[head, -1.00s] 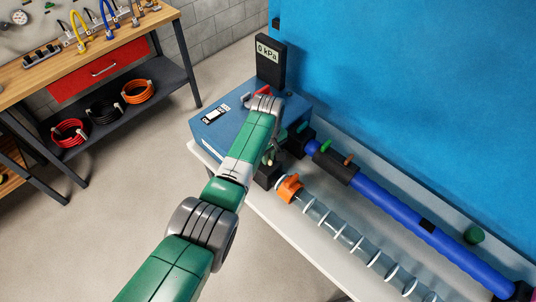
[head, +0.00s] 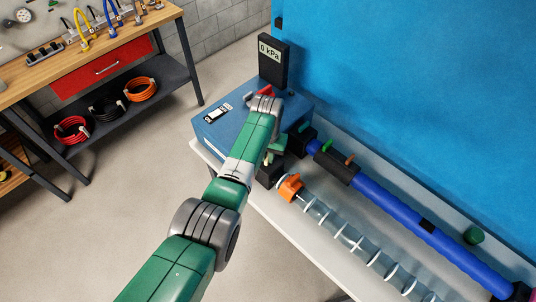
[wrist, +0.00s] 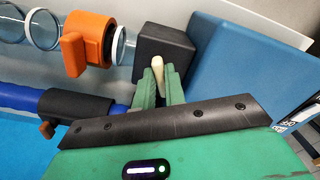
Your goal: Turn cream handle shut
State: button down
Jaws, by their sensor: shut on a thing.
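The cream handle (wrist: 157,66) is a short, pale bar beside a black block (wrist: 165,42) in the wrist view. My gripper (wrist: 160,80) has green fingers on both sides of the handle and is shut on it. In the head view my gripper (head: 275,150) is at the front right edge of the blue box, partly behind my arm. I cannot make out the handle clearly there. Its base is hidden by the fingers in the wrist view.
An orange valve (head: 290,187) sits on the clear ringed tube (head: 340,235). A blue pipe (head: 400,215) with green and orange levers runs beside it. The blue box (head: 215,132) has a gauge reading 0 kPa (head: 272,62). A blue panel stands behind.

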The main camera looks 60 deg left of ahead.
aim_at(267, 157)
jog(key=m, duration=0.5)
jog(key=shift+a, duration=0.15)
jog(key=shift+m, duration=0.3)
dwell(0.4)
jog(key=c, duration=1.5)
grip_release()
jog(key=shift+s, duration=0.1)
jog(key=shift+o, duration=0.2)
jog(key=shift+r, duration=0.15)
notch_tip(267, 157, up, 8)
jog(key=shift+f+p, duration=0.2)
jog(key=shift+p, duration=0.6)
